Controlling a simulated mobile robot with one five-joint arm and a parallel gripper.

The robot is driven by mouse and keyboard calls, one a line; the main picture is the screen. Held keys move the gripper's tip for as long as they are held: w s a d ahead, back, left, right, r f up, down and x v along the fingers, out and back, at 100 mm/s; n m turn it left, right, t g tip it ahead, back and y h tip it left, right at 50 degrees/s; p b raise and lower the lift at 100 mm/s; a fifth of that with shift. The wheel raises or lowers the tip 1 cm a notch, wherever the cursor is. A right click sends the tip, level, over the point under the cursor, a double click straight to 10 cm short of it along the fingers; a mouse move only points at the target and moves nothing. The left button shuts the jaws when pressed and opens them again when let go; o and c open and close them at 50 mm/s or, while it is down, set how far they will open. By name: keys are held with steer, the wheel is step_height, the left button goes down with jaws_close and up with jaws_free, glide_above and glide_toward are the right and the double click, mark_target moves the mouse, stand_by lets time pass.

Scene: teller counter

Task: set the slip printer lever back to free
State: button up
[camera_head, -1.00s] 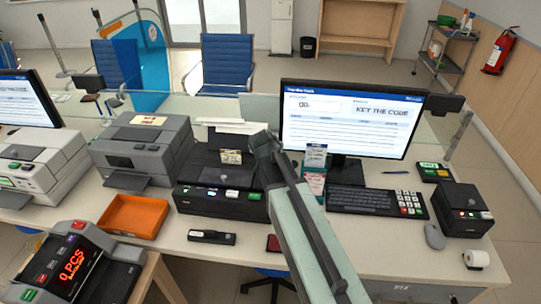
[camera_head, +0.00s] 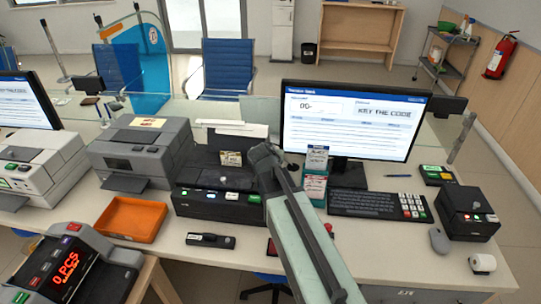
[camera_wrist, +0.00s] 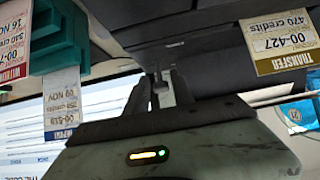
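The slip printer appears to be the black machine (camera_head: 222,204) on the counter, left of the monitor, with lit buttons along its front and a slip on top. The slip reads TRANSFER 00-427 in the wrist view (camera_wrist: 280,42). My gripper (camera_head: 262,155) is at the printer's right side, and my arm hides part of that side. In the wrist view my gripper (camera_wrist: 160,92) has its fingers apart. A small dark peg, perhaps the lever (camera_wrist: 159,87), shows between them in front of the dark printer body. Contact and the lever's setting cannot be told.
A slip holder (camera_head: 315,175) stands close to the right of my gripper, before the monitor (camera_head: 352,122). A keyboard (camera_head: 378,204) lies farther right. A grey printer (camera_head: 140,155) and an orange tray (camera_head: 132,219) are to the left. A dark handheld device (camera_head: 210,240) lies in front.

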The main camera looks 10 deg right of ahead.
steer(key=p+v, duration=0.5)
steer(key=v, duration=0.3)
steer(key=shift+f, duration=0.1)
steer(key=s+d+f+m+g, duration=0.1)
steer(key=s+d+f+g, duration=0.45)
steer(key=s+d, duration=0.2)
steer(key=s+a+f+n+g+y, duration=0.1)
steer(key=s+a+f+n+g, duration=0.1)
steer(key=s, duration=0.3)
steer(key=s+a+f+n+g+y, duration=0.2)
steer(key=s, duration=0.3)
steer(key=shift+n, duration=0.3)
